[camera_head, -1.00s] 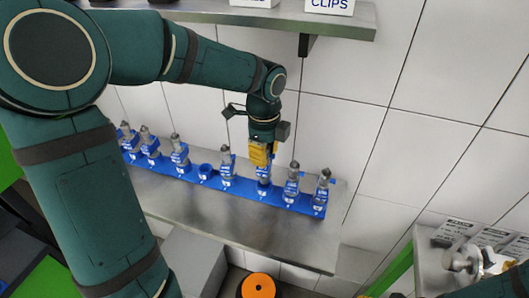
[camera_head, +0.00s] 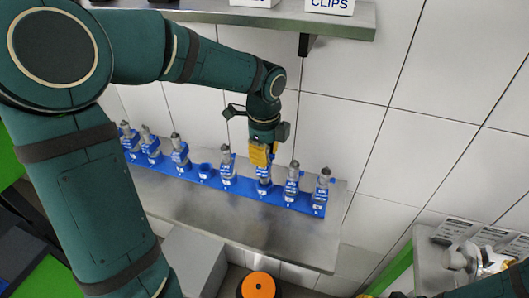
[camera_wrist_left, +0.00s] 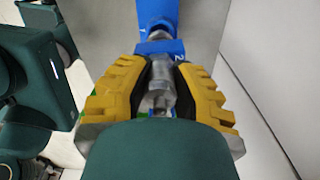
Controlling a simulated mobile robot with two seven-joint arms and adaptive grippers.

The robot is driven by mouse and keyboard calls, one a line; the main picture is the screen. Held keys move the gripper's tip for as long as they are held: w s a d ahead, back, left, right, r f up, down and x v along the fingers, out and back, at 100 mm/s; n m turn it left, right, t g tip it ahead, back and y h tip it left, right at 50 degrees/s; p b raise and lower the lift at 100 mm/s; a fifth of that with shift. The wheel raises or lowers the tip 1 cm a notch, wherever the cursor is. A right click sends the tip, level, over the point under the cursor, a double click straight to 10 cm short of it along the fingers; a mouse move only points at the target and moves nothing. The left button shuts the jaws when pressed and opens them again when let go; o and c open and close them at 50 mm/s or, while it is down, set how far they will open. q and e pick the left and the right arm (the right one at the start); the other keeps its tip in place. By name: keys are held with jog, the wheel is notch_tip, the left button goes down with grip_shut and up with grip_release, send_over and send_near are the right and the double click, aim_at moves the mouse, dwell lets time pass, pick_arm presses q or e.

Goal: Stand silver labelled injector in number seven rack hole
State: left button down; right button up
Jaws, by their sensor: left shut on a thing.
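My left gripper (camera_head: 262,154), with yellow fingers, is over the blue rack (camera_head: 240,190) on the steel bench. It is shut on the upper part of a silver injector (camera_head: 263,184) whose lower part is down at the rack. In the left wrist view the silver injector (camera_wrist_left: 160,82) lies between the two yellow fingers (camera_wrist_left: 160,95), and a blue part marked 2 shows just beyond it. An empty rack hole (camera_head: 205,170) shows left of the gripper. The hole numbers and injector labels are too small to read in the head view.
Other silver injectors stand close on both sides: one (camera_head: 226,165) to the left, one (camera_head: 292,180) to the right, and more along the rack. A tiled wall (camera_head: 330,130) is behind. A shelf (camera_head: 330,25) is above. The bench front (camera_head: 240,225) is clear.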

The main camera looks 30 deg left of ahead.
pick_arm(q)
jog(key=shift+f+b, duration=0.95)
jog(key=shift+f, duration=0.7)
dwell(0.4)
jog(key=c, duration=0.8)
grip_release()
jog(key=shift+c, duration=0.2)
jog(key=shift+r, duration=0.1)
jog(key=shift+r, duration=3.7)
